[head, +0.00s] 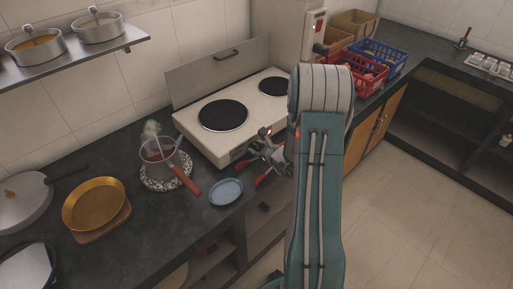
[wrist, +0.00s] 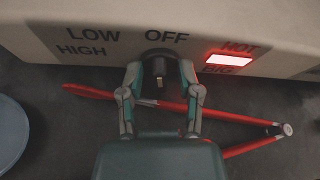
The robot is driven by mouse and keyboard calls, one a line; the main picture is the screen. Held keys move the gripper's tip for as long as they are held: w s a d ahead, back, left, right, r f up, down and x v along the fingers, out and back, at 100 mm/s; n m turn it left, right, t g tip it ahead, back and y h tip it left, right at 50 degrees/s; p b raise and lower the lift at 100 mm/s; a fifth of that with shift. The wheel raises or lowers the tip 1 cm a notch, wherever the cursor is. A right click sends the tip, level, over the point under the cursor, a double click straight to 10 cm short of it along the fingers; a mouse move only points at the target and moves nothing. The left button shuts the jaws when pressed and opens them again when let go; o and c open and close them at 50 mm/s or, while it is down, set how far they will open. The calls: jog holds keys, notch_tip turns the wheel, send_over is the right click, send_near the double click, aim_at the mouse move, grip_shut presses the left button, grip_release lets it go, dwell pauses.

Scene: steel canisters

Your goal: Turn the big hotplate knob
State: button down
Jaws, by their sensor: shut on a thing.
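The hotplate (head: 188,121) is a cream box with two black burners on the dark counter. The larger burner (head: 223,115) is on the left and the smaller burner (head: 275,86) is on the right. The big knob (wrist: 159,66) is a dark knob on the front panel, below the OFF label and left of a lit red lamp (wrist: 229,61) marked HOT and BIG. My gripper (wrist: 159,93) is at the knob with its two fingers on either side and is shut on it. In the head view my gripper (head: 266,149) is at the front of the hotplate, partly hidden by my arm.
Red-handled tongs (wrist: 180,105) lie on the counter under my gripper. A blue plate (head: 226,191) and a pot (head: 158,149) with a wooden-coloured handle stand to the left. Red (head: 362,72) and blue (head: 385,53) baskets stand at the back right.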

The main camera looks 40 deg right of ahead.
jog(key=shift+d+m+y, duration=0.1)
jog(key=shift+m+y, duration=0.4)
jog(key=shift+m, duration=0.3)
jog(key=c, duration=0.7)
grip_release()
jog(key=v, duration=1.2)
jog(key=shift+w+d, duration=0.1)
